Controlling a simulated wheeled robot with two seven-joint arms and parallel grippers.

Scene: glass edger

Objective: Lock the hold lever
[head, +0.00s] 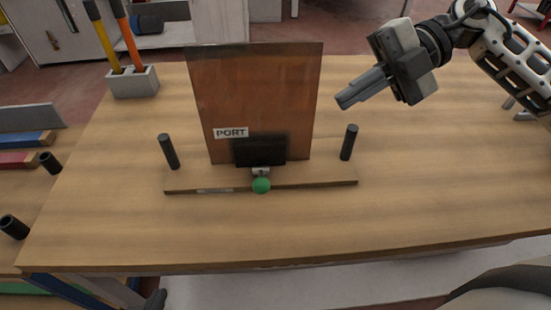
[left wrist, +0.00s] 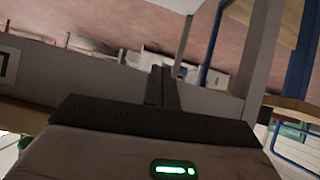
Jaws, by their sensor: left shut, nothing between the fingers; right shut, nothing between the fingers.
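The hold lever shows as a green ball knob (head: 261,185) on a short pale metal piece, at the foot of a black clamp block (head: 259,150). The knob points toward me over the front edge of a wooden base board (head: 310,180). A brown glass-like pane (head: 255,90) labelled PORT stands upright behind the block. My right gripper (head: 345,101) is shut and empty, above the table to the right of the pane and apart from it. My left gripper (left wrist: 162,85) is shut and empty in the left wrist view, away from the lever.
Black posts (head: 168,152) (head: 349,142) stand at both ends of the base board. A grey holder (head: 133,82) with yellow and orange handles is at the back left. The table (head: 420,180) is clear in front and at right. Blue frame legs show in the left wrist view.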

